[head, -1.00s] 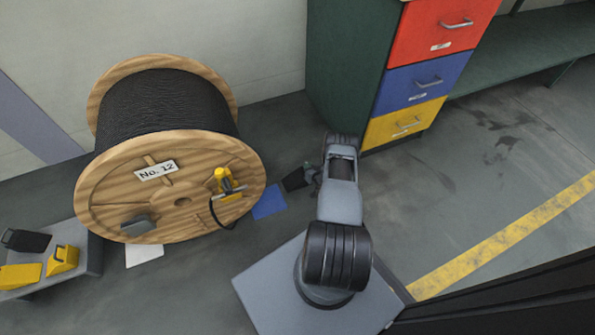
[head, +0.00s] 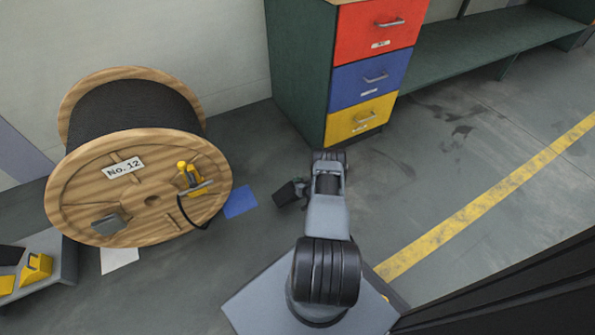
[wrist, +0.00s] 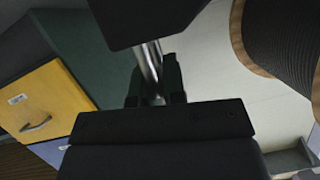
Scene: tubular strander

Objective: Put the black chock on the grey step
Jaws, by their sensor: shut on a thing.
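A black chock (head: 287,193) is held at the end of my arm, above the floor and tilted. In the wrist view, a dark block (wrist: 145,18) with a metal bar (wrist: 151,65) fills the top middle, and the jaws of my gripper (wrist: 155,88) are closed around the bar. In the head view, my gripper (head: 303,189) is small and partly hidden by my arm. The grey step (head: 62,262) is at the far left, cut off by the picture edge. A yellow chock (head: 35,268), another yellow piece (head: 6,285) and a black piece (head: 10,255) lie on it.
Blue (head: 240,202) and white (head: 119,260) sheets lie on the floor. A drawer cabinet (head: 360,118) stands behind. Floor at right is clear.

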